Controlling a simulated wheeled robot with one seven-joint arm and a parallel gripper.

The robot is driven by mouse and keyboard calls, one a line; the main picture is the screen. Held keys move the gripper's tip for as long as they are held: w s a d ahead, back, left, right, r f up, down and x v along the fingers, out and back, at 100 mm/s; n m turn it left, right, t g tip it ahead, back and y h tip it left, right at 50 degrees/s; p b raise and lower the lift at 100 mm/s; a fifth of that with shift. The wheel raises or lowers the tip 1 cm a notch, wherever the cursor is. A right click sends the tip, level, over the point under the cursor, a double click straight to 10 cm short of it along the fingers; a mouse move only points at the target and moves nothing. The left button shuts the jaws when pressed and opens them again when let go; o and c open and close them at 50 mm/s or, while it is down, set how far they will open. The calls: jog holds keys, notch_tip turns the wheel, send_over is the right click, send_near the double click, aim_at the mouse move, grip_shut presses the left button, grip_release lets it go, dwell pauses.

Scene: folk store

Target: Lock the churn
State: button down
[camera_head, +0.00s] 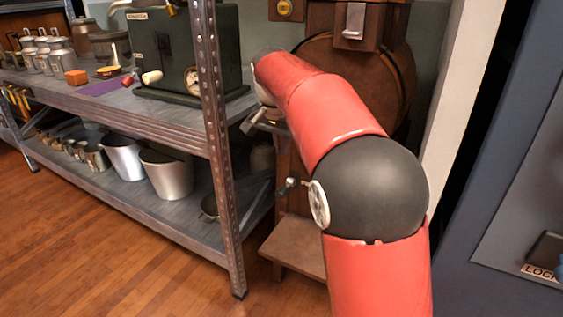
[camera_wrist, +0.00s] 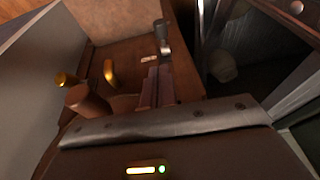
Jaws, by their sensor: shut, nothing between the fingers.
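The wooden churn stands at the back behind my red arm in the head view. Its round brown body (camera_head: 395,75) is partly covered by the arm. A box with a pale metal latch (camera_head: 354,20) is at its top. A dark-knobbed handle (camera_head: 289,184) sticks out low on its front; what looks like the same handle (camera_wrist: 162,35) is in the wrist view, just beyond my gripper (camera_wrist: 158,86). My gripper appears shut and empty, close to the churn's wood. In the head view it is mostly hidden near the shelf end. I cannot tell whether it touches anything.
A metal shelf unit (camera_head: 180,130) stands close on the left, its upright post near my gripper. It carries a dark green machine (camera_head: 185,50) and metal buckets (camera_head: 166,173). A grey-blue panel (camera_head: 500,170) is at the right. The wooden floor (camera_head: 110,260) is clear in front of the shelf.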

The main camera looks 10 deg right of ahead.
jog(key=b, duration=0.3)
send_near(281, 197)
jog(key=w+f, duration=0.1)
jog(key=w+d+f, duration=0.1)
jog(key=f, duration=0.1)
jog(key=w+f, duration=0.1)
jog(key=shift+w+d+f, duration=0.15)
jog(key=shift+d+f, duration=0.2)
jog(key=shift+d, duration=0.05)
jog(key=shift+s+a+f+t+h+b, duration=0.25)
jog(key=shift+f+t+h+b, duration=0.35)
jog(key=shift+b, duration=0.65)
jog(key=shift+s+a+f+b, duration=0.1)
jog(key=shift+s+f+b, duration=0.15)
jog(key=shift+f, duration=0.35)
jog(key=shift+s+a+f+b, duration=0.1)
jog(key=shift+f+b, duration=0.2)
jog(key=shift+f, duration=0.3)
jog(key=shift+f, duration=0.1)
